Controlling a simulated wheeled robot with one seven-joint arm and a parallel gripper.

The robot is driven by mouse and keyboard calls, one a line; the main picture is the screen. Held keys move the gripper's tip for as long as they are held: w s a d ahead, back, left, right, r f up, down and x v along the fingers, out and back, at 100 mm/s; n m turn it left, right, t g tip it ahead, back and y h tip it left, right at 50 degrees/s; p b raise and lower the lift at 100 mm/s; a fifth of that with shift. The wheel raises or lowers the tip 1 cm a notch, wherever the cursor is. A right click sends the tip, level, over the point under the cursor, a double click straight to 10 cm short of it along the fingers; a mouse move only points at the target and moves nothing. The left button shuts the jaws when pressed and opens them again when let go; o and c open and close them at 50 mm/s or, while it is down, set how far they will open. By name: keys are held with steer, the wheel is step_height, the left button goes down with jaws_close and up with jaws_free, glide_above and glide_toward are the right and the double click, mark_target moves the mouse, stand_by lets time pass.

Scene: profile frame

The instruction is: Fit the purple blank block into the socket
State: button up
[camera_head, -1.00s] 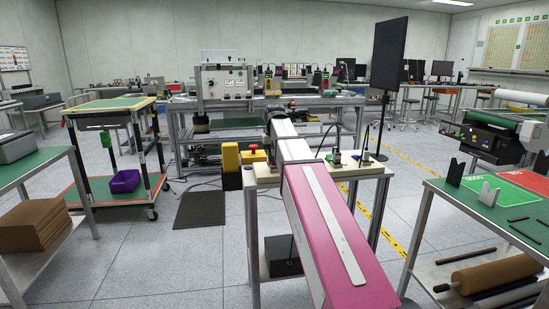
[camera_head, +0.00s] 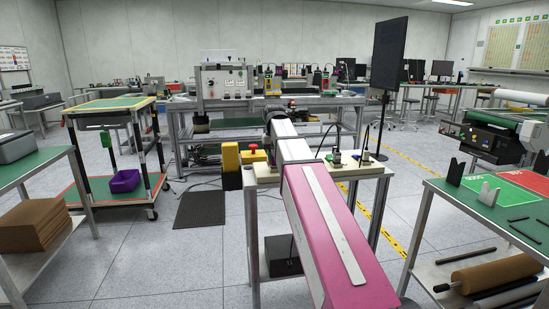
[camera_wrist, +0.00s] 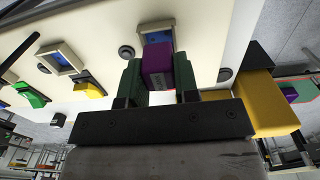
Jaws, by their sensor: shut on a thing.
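In the wrist view, my gripper (camera_wrist: 159,72) has two green fingers, one on each side of the purple block (camera_wrist: 158,58). It is shut on the block. Just beyond the block is a socket with a beige frame and blue inside (camera_wrist: 156,28). The block covers the lower part of this socket, and I cannot tell whether it touches or enters it. A second socket with a beige frame (camera_wrist: 62,59) is to the left on the same pale board (camera_wrist: 205,30). In the head view, my pink and white arm hides the gripper and block.
A green piece (camera_wrist: 32,95) and a yellow piece (camera_wrist: 90,88) are at the left. A yellow post (camera_wrist: 268,105) stands close on the right. The pale bench top (camera_head: 345,172) carries upright cabled parts.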

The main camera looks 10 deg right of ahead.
steer(key=shift+f, duration=1.15)
steer(key=o, duration=1)
steer(key=shift+o, duration=0.2)
step_height(320, 180, up, 11)
steer(key=shift+f, duration=0.1)
